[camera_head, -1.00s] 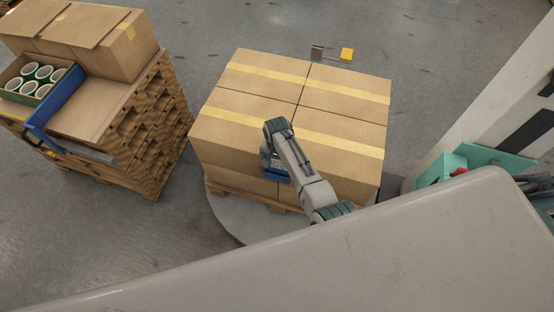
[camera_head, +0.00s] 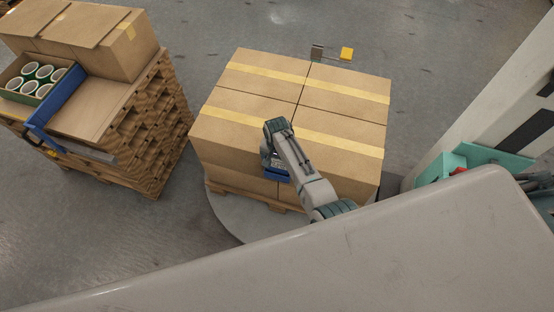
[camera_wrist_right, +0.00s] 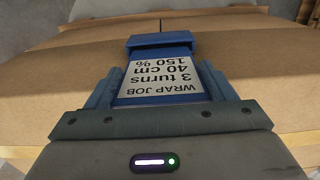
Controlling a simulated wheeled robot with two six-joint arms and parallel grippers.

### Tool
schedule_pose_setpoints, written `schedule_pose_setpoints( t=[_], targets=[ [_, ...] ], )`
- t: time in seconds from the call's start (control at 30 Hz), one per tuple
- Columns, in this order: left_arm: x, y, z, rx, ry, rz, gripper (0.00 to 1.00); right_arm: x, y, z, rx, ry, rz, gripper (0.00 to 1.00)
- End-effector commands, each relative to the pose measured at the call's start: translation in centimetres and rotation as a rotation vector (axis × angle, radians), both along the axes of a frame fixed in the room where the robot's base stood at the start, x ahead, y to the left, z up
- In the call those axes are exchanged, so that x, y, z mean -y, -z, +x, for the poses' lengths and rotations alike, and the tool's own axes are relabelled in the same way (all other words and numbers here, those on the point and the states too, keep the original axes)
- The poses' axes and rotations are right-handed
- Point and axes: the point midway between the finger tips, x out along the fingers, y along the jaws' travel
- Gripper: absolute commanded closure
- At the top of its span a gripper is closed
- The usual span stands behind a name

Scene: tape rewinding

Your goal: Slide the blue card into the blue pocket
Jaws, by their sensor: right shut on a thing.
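The blue card (camera_wrist_right: 163,83), with a white label reading "WRAP JOB, 3 turns, 40 cm, 150 %", shows upside down in the right wrist view. My right gripper (camera_wrist_right: 160,95) is shut on it. A blue bar (camera_wrist_right: 160,40) lies at the card's far end and looks like part of the blue pocket; I cannot tell how deep the card sits in it. In the head view my right gripper (camera_head: 273,155) is at the front side of the carton stack, with a blue piece (camera_head: 277,175) just below it. My left gripper is not in view.
Taped cartons (camera_head: 335,95) stand on a pallet on a round plate (camera_head: 235,216). At left another pallet stack (camera_head: 155,130) carries cartons, a box of tape rolls (camera_head: 35,75) and a blue rail (camera_head: 58,95). A pale machine column with a teal tray (camera_head: 440,168) stands at right.

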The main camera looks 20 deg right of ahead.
Motion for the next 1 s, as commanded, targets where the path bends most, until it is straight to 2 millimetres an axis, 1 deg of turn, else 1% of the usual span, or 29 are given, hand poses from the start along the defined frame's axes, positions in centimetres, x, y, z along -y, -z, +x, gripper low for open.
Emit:
schedule_pose_setpoints(
  t=[0.77,0.8,0.87,0.9,1.0],
  targets=[
    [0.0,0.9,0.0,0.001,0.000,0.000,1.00,0.0,1.3,0.0,0.001,0.000,-0.001,0.45],
    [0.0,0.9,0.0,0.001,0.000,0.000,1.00,0.0,1.3,0.0,0.001,0.000,0.000,0.19],
    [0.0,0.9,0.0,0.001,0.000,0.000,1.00,0.0,1.3,0.0,0.001,0.000,-0.001,0.08],
    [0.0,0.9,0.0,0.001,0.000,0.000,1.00,0.0,1.3,0.0,0.001,0.000,-0.001,0.00],
    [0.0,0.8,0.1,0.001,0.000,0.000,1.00,0.0,1.3,0.0,0.001,0.000,-0.001,0.00]
  ],
)
